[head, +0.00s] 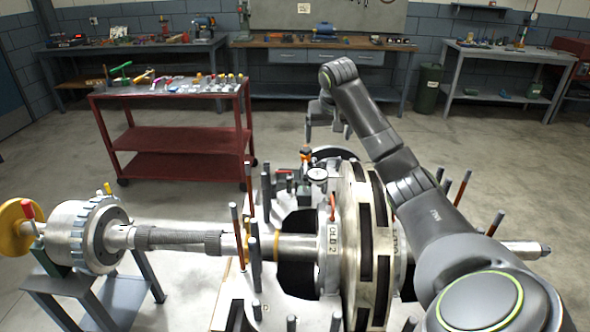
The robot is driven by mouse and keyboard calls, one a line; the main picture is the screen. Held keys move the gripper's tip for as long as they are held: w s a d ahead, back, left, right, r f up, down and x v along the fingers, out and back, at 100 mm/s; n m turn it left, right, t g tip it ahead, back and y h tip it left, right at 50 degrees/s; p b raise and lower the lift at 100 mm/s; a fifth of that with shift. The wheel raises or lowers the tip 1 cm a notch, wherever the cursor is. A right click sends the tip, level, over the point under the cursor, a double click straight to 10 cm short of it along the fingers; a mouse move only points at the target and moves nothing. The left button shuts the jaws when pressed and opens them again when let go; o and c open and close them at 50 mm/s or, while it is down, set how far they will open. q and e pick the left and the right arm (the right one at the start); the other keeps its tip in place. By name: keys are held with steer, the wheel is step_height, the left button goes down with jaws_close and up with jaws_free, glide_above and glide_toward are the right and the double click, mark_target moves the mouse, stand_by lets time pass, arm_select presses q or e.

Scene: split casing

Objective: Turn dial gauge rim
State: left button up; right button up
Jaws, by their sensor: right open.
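The dial gauge (317,175) is a small round pale-faced gauge near the middle of the head view. It sits on a small stand just left of the large slotted rotor disc. My right gripper (328,134) is open, with its fingers pointing down. In the picture it is above the gauge and apart from it. I see nothing between its fingers. The gauge's rim is small here, and its markings cannot be read. My left gripper is not in view.
The slotted rotor disc (365,240) and its long shaft (180,239) lie across the casing. A red cart (165,140) with tools stands behind left. Open floor lies behind the casing.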

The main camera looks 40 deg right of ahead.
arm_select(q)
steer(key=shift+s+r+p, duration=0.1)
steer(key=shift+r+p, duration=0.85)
arm_select(e)
glide_toward(318, 173)
steer(key=shift+y, duration=0.3)
steer(key=x, duration=0.7)
steer(key=shift+w+d+f, duration=0.15)
steer(key=shift+d, duration=0.15)
steer(key=shift+c, duration=0.4)
steer(key=c, duration=0.9)
steer(key=shift+p, duration=0.65)
steer(key=shift+m, duration=0.3)
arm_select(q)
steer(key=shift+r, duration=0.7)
